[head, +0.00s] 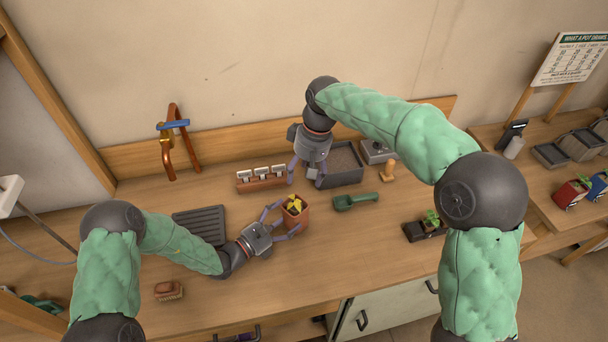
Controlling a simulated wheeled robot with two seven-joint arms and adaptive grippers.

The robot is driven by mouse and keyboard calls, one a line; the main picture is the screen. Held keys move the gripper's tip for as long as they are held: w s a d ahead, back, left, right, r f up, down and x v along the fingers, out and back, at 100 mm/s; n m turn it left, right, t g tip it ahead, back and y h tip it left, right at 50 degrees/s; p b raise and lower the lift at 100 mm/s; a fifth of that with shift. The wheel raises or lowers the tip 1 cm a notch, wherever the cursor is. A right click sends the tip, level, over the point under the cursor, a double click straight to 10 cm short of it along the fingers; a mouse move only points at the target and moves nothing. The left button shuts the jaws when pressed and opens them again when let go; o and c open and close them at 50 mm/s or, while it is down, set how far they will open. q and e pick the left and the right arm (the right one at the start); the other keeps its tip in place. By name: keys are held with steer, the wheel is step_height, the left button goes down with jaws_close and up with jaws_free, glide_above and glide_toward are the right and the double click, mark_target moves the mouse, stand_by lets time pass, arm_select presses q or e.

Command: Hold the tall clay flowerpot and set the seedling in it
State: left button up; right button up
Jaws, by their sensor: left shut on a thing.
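The clay flowerpot (296,220) stands on the wooden bench near the middle, with something yellow and dark in its mouth that is too small to make out. My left gripper (288,219) is shut on the pot, one finger on each side. The green seedling (431,217) sits in a small black holder (415,232) near the bench's front edge, to the right of the pot. My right gripper (306,181) points down behind the pot, its fingers apart with nothing visible between them, in front of the grey tray.
A black slatted mat (200,222) and a brush (169,291) are at left. The front middle is clear.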

arm_select(q)
steer(key=o, duration=1.2)
steer(key=v, duration=0.7)
steer(key=shift+s+a, duration=0.1)
steer(key=shift+s, duration=0.1)
